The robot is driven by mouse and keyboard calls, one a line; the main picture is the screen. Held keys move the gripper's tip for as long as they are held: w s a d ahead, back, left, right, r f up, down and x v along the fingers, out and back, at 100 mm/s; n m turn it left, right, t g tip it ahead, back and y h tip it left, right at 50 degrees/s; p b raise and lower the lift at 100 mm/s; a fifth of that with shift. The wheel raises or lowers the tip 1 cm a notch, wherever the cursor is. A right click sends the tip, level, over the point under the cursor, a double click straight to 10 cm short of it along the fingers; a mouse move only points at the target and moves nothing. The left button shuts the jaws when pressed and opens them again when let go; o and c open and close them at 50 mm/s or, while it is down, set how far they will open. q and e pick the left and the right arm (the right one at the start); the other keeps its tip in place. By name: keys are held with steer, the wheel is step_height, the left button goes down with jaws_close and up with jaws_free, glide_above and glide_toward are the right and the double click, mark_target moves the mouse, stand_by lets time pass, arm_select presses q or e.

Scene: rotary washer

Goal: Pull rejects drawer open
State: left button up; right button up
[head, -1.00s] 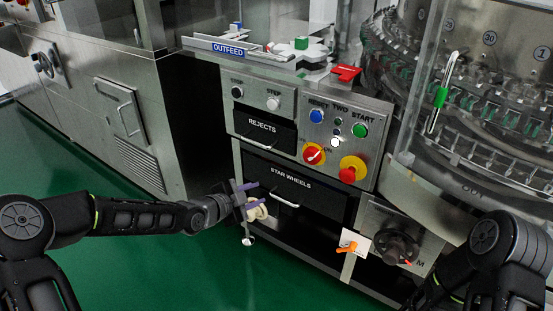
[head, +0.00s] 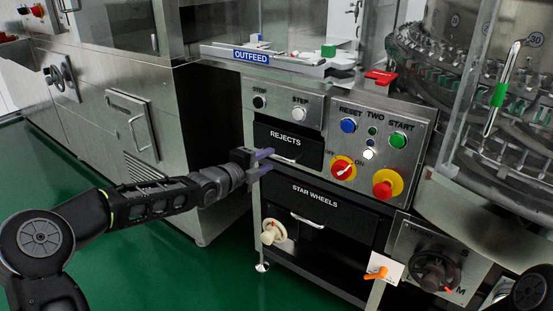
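The black rejects drawer (head: 288,142), labelled REJECTS, sits shut in the steel cabinet front, under the STOP and STEP buttons. Its pale bar handle (head: 286,160) runs along its lower part. My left gripper (head: 268,162) is at the drawer's left edge, level with the handle. Its two purple fingers are spread apart and point right toward the handle. No object shows between them, and I cannot tell whether they touch the handle. My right gripper is out of view; only a bit of my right arm shows at the lower right corner.
The star wheels drawer (head: 318,205) is shut just below, with its own handle (head: 307,221). To the right are a red-on-yellow switch (head: 342,168) and a red stop button (head: 385,187). A cream handwheel (head: 273,232) and an orange-handled valve (head: 377,273) sit lower.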

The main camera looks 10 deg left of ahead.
mark_target(275, 157)
arm_select(q)
steer(key=b+x, duration=0.1)
steer(key=x, duration=0.4)
steer(key=shift+w, duration=0.2)
jaws_close()
stand_by(1.2)
